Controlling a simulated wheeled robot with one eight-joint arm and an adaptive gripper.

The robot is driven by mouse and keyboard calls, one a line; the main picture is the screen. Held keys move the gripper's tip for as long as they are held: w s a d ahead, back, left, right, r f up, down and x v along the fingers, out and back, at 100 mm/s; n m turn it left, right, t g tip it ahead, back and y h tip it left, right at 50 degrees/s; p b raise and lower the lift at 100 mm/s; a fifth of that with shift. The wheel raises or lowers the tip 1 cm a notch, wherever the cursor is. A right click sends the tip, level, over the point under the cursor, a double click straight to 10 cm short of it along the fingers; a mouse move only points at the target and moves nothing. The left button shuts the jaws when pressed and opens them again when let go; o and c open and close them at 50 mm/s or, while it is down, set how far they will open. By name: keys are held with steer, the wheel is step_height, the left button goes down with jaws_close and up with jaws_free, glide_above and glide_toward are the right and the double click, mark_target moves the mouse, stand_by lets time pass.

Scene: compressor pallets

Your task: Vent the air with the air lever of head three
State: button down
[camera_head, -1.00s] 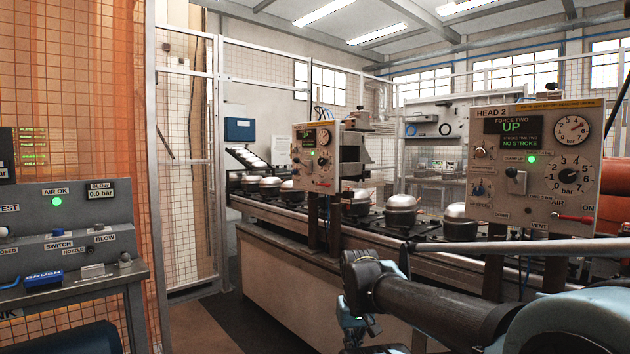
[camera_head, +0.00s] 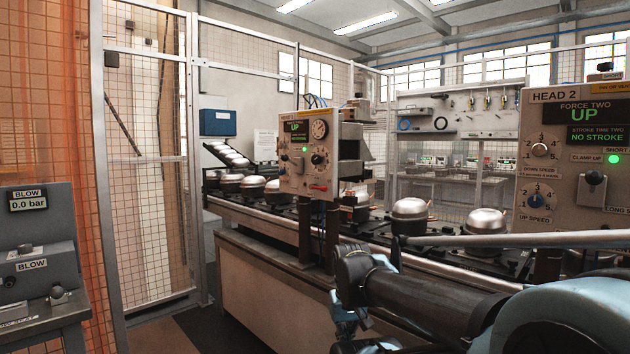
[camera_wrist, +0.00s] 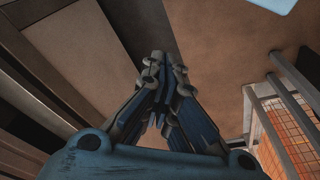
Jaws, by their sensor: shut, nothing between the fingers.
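A panel (camera_head: 309,158) stands on posts in the middle of the head view; its head number is too small to read. It shows UP in green, a dial and knobs, and a small red lever (camera_head: 318,187) at its lower right. The nearer panel marked HEAD 2 (camera_head: 575,155) is at the right edge; its lower right part is cut off. My gripper (camera_wrist: 165,65) is shut and empty in the wrist view, pointing over the brown floor. In the head view it hangs low, in front of the conveyor and apart from both panels.
A grey bench panel marked BLOW (camera_head: 40,240) stands at the left by orange mesh. A mesh fence (camera_head: 150,150) is behind it. Floor shows between them.

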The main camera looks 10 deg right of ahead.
steer(key=shift+w+d, duration=0.15)
steer(key=shift+w, duration=0.15)
steer(key=w+r+n, duration=0.2)
steer(key=w+r, duration=1.1)
steer(key=r, duration=0.3)
steer(key=w+r+n, duration=0.2)
steer(key=w+r, duration=1.2)
steer(key=r, duration=0.3)
steer(key=w+r+n+t+y, duration=0.1)
steer(key=w+r+n, duration=0.1)
steer(key=w+r, duration=1.2)
step_height(320, 180, up, 3)
steer(key=shift+d+r+n, duration=0.2)
steer(key=shift+d+n, duration=0.2)
glide_above(317, 188)
steer(key=s, duration=0.2)
steer(key=f, duration=1.2)
steer(key=shift+w+d, duration=0.2)
steer(key=shift+d, duration=0.05)
steer(key=shift+w+d+f, duration=0.1)
steer(key=shift+d+f, duration=0.05)
steer(key=shift+f, duration=0.55)
